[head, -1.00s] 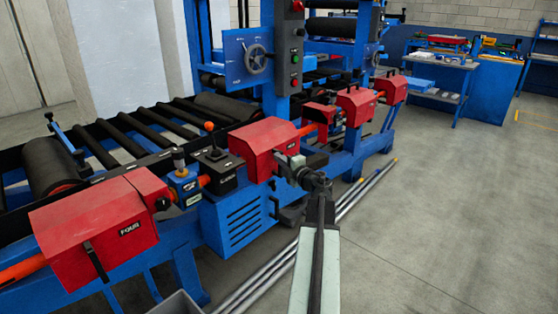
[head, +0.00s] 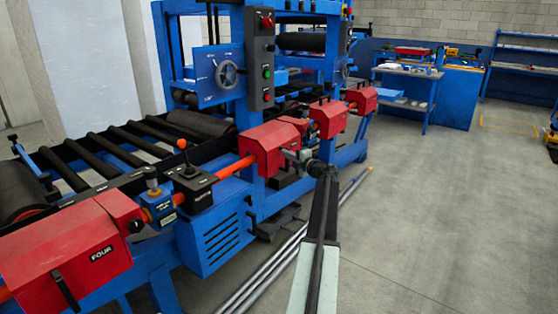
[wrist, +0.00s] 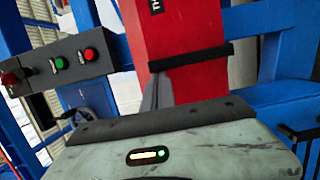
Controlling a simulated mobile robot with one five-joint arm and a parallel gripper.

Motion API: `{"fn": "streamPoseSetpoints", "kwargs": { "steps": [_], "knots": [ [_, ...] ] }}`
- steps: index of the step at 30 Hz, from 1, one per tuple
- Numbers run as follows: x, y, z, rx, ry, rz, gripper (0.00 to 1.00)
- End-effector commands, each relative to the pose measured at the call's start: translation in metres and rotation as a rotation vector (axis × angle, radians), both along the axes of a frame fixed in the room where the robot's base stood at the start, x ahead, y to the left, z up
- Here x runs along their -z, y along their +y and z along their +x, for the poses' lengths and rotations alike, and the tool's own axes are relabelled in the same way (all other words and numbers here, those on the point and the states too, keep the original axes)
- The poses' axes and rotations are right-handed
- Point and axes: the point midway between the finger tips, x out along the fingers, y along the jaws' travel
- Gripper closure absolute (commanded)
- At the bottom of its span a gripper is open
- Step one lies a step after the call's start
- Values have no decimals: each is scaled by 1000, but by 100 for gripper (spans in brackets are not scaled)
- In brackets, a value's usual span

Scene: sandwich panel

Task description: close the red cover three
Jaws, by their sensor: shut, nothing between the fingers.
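The red cover (head: 262,146) in front of my gripper is the middle one along the blue machine. Its number is not readable in the head view. In the wrist view it is a red face (wrist: 185,30) with a black strap-like handle (wrist: 190,57) across it and part of a dark label at the top. My gripper (head: 291,155) is shut and empty at the cover's right side. In the wrist view its fingers (wrist: 158,92) are just below the handle, in front of the red face. I cannot tell whether they touch it.
A red cover marked FOUR (head: 70,250) is at the left. More red covers (head: 328,118) stand beyond on the right. A control box with buttons (head: 262,58) stands above. Long metal bars (head: 262,268) lie on the floor. The right floor is clear.

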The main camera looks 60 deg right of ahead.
Motion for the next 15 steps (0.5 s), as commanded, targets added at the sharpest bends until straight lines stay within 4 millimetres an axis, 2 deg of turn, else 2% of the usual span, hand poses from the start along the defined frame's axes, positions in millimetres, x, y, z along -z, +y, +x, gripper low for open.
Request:
{"fn": "streamPoseSetpoints", "kwargs": {
  "steps": [4, 15],
  "knots": [
    [0, -13, -1, 1, 0, 0, 100],
    [0, -19, -4, 9, -1, 1, 100]
  ]
}}
